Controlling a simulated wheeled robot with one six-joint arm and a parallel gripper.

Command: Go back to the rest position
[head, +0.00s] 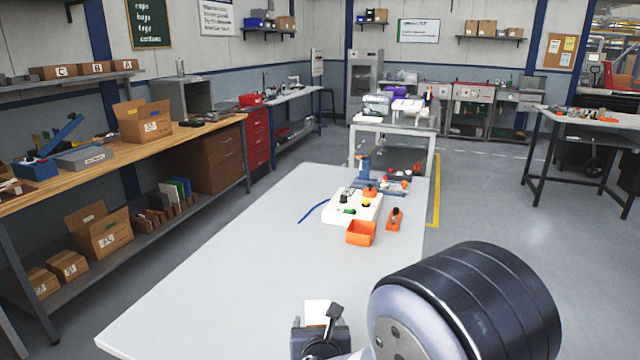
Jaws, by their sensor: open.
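My gripper (320,328) shows at the bottom middle, low over the near end of the light grey table (230,270). It is seen from behind, and its fingertips are mostly hidden. A small pale block shape (317,312) shows just beyond it; I cannot tell whether it touches the gripper. My dark, ribbed arm joint fills the lower right and hides the table's near right corner. At the far end of the table are a white box with knobs (352,206), an open orange bin (361,233) and an orange piece with a dark top (394,219).
A blue cable (314,213) lies left of the white box. Small tools and parts (385,183) sit behind it. The table's middle is clear. A wooden workbench (90,160) with cartons runs along the left. Another table (590,118) stands at right; open floor lies between.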

